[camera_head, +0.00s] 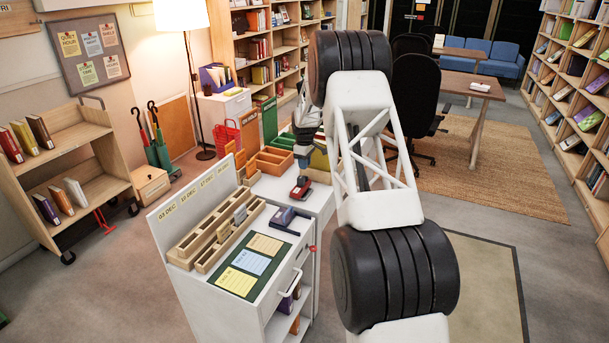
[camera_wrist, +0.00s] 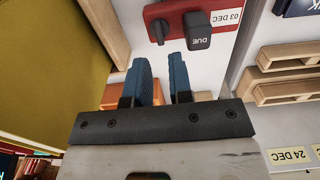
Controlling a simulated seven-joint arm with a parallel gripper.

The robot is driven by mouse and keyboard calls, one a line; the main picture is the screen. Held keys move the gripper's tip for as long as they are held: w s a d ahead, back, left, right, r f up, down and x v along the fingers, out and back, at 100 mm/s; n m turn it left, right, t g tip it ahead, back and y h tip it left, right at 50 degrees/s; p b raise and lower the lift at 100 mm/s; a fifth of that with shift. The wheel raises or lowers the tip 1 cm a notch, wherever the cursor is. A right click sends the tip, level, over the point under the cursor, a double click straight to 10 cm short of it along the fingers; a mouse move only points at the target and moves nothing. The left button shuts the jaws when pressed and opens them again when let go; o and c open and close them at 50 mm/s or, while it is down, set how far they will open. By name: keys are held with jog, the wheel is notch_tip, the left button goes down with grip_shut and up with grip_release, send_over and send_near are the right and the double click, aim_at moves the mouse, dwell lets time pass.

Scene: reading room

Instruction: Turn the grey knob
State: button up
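A red device (camera_wrist: 224,42) with a "03 DEC" label shows at the top of the wrist view.
The white cabinet (camera_head: 232,310) also bears wooden trays (camera_head: 215,236), a purple-grey device (camera_head: 283,217) and a green card board (camera_head: 226,281). Wooden trays (camera_wrist: 284,92) lie at the right of the wrist view.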

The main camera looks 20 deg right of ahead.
jog(key=shift+f, duration=2.65)
grip_shut()
